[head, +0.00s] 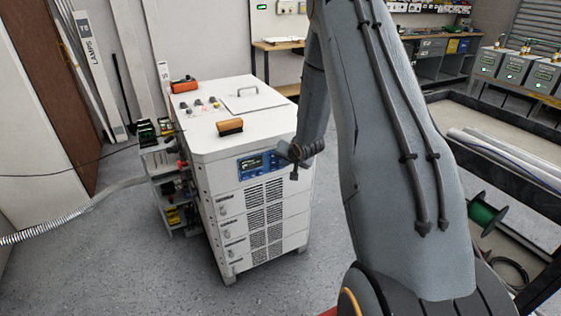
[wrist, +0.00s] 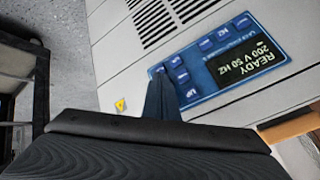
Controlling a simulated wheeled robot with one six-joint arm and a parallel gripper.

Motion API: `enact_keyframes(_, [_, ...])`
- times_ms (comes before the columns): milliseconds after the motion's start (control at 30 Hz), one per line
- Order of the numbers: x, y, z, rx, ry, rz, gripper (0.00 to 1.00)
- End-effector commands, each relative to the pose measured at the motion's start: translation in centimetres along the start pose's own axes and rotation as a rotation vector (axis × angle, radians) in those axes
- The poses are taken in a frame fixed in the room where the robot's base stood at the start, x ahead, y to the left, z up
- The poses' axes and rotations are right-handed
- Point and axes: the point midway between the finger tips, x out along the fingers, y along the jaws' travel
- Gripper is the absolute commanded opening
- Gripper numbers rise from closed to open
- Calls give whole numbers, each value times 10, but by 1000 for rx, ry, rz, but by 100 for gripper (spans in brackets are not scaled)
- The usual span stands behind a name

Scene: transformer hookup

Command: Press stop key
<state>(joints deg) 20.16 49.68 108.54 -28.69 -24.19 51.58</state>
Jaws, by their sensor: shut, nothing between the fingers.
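The blue control panel (head: 262,163) is on the upper front of the white cabinet (head: 240,200). In the wrist view the panel (wrist: 235,60) appears upside down, with a lit display (wrist: 248,62) reading READY, 200 V 50 HZ. In the head view my gripper (head: 284,150) is at the panel's right end.
A wooden-backed brush (head: 230,127) and an orange box (head: 184,86) lie on the cabinet top. A small shelf cart (head: 160,170) stands at its left. A dark frame with pipes (head: 505,155) and a green spool (head: 486,214) are at right. The floor in front is clear.

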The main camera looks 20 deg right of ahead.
Motion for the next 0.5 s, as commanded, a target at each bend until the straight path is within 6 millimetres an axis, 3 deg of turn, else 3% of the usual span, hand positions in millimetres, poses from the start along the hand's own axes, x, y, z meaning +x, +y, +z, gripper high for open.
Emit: enact_keyframes(500, [-8, 6, 6, 1, 0, 0, 0])
